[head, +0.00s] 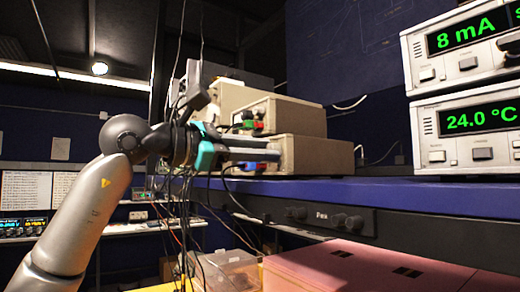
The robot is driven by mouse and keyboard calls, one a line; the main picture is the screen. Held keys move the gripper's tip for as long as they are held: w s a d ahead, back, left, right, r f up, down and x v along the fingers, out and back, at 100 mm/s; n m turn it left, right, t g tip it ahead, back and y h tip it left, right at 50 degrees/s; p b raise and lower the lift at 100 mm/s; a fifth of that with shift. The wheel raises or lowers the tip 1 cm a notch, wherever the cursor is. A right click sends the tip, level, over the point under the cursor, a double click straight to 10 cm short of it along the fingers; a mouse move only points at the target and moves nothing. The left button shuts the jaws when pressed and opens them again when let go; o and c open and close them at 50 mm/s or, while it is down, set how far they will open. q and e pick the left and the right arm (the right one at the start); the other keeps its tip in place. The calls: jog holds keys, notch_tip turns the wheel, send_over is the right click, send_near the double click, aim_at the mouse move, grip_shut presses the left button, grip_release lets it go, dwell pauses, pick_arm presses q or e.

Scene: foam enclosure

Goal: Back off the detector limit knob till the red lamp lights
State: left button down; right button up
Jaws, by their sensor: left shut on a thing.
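My left gripper (272,154) comes in from the left and reaches the front face of the lower beige instrument box (308,155) on the blue shelf. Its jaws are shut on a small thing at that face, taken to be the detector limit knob. The knob itself is hidden by the fingers, so its setting cannot be read. I cannot pick out a lit red lamp on this box. My right gripper is not in view.
Another beige box (290,115) with red and green connectors sits on top. Cables hang around my wrist. White meters reading 8 mA (465,40) and 24.0 °C (470,122) stand at right. Pink foam blocks (350,268) and a clear bin (222,270) lie below.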

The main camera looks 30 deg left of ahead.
pick_arm(q)
jog(key=n, duration=0.3)
jog(key=shift+n, duration=2.3)
jog(key=c, duration=0.6)
grip_release()
